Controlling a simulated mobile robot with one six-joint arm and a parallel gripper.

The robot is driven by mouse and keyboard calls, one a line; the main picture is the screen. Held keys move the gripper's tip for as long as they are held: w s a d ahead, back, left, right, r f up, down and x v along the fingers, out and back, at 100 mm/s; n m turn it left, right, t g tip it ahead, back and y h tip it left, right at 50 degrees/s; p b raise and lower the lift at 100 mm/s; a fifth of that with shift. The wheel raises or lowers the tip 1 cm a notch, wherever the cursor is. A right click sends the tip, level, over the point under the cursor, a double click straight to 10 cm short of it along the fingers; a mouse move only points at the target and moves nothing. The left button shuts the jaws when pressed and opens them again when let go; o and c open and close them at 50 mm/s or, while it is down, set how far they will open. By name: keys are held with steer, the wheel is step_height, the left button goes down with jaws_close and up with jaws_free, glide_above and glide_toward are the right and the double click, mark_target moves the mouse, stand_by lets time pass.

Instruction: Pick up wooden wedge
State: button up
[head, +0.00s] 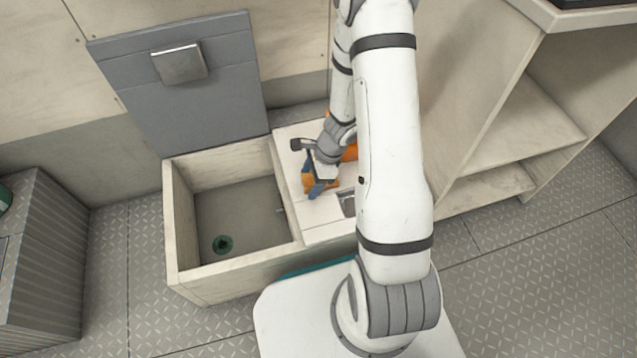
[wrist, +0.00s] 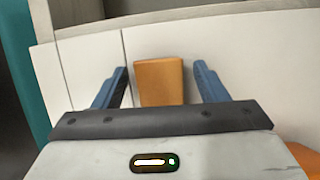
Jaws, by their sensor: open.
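The wooden wedge (wrist: 160,82) is an orange-brown block lying on a pale surface in the wrist view. It sits between the two blue fingers of my gripper (wrist: 164,86), with a gap on both sides. My gripper is open and not touching it, as far as I can see. In the head view my gripper (head: 317,188) reaches down over the white bench top (head: 322,212), and an orange-brown part of the wedge (head: 309,182) shows beside the fingers. The arm hides some of that area.
Another orange thing (head: 350,152) lies behind my gripper, partly hidden. Open shelves (head: 520,130) stand at right. A ribbed grey box (head: 45,260) is at left.

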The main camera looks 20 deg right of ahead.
steer(key=shift+c, duration=0.4)
steer(key=c, duration=1)
